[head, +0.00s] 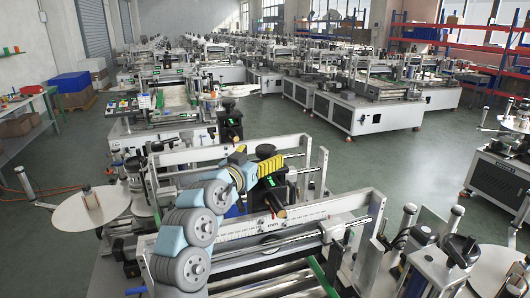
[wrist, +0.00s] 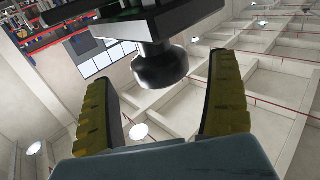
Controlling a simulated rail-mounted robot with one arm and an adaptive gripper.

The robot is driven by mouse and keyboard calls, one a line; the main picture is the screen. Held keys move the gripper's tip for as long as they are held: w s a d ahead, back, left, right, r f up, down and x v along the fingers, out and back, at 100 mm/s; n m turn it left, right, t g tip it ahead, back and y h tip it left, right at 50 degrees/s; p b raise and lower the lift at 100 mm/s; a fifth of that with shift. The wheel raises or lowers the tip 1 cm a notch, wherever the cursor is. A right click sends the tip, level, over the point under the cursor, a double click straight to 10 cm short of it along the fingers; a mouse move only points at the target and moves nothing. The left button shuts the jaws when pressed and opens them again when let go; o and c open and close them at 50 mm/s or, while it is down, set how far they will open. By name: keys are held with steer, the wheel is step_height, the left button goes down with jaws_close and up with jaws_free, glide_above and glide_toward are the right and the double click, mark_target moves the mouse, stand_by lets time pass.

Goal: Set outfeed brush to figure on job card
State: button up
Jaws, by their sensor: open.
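My gripper (head: 260,162), with yellow finger pads, is beside a black unit with a small green display (head: 268,184) on the near machine in the head view. In the wrist view my gripper (wrist: 160,78) is open. A round black knob (wrist: 160,66) on a short grey stem hangs from a dark housing (wrist: 150,20) between and beyond the fingertips, with gaps on both sides. A ruled mm scale (head: 310,216) runs along the machine's white beam; its figures are too small to read. I cannot make out the job card or tell which part is the outfeed brush.
A second black unit with a green display (head: 231,124) stands on the machine behind. A white reel disc (head: 92,207) is at the left. Rows of machines fill the back; green floor (head: 400,165) is open to the right.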

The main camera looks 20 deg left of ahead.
steer(key=s+a, duration=0.1)
steer(key=s, duration=0.7)
steer(key=shift+s, duration=0.4)
steer(key=shift+w+a, duration=0.1)
